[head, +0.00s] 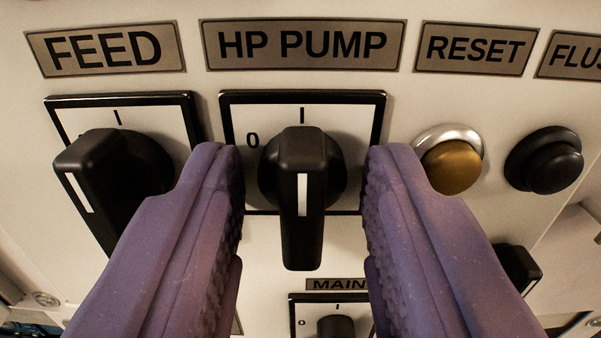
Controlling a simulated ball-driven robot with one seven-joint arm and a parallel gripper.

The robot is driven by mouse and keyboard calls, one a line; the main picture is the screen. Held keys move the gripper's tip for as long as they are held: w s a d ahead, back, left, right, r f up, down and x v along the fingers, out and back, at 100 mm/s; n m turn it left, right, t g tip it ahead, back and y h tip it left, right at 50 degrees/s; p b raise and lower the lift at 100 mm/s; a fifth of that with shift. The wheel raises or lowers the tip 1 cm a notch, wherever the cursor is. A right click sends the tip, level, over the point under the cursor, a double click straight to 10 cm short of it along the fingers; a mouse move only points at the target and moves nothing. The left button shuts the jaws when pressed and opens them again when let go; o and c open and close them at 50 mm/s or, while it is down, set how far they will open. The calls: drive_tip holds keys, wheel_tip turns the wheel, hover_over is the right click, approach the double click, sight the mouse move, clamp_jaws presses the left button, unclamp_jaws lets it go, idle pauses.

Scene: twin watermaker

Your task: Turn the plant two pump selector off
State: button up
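The HP PUMP selector (302,200) is a black rotary knob with a white pointer line, on a square black-framed plate (345,127). Its handle points straight down in the picture. The plate has a mark at the top and a 0 at the upper left; the other markings are hidden. My gripper (303,165) has two purple, textured fingers. They are open, one on each side of the knob, with a visible gap on both sides in the picture. No plant number shows on the panel.
The FEED selector (120,165) is at left, partly behind the left finger. A yellow RESET button (450,160) and a black button (546,161) are at right. A smaller MAIN selector (336,326) sits below. Another black knob (520,268) is at lower right.

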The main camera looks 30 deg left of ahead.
clamp_jaws()
drive_tip(key=shift+f+b, duration=0.1)
drive_tip(key=shift+b, duration=0.25)
drive_tip(key=n+b, duration=0.4)
drive_tip(key=b, duration=0.1)
drive_tip(key=shift+f+n, duration=0.15)
drive_tip(key=shift+n, duration=0.25)
drive_tip(key=n+b, duration=0.4)
drive_tip(key=shift+a, duration=0.1)
drive_tip(key=shift+n+b, duration=1.35)
drive_tip(key=shift+n, duration=0.25)
drive_tip(key=shift+r, duration=0.2)
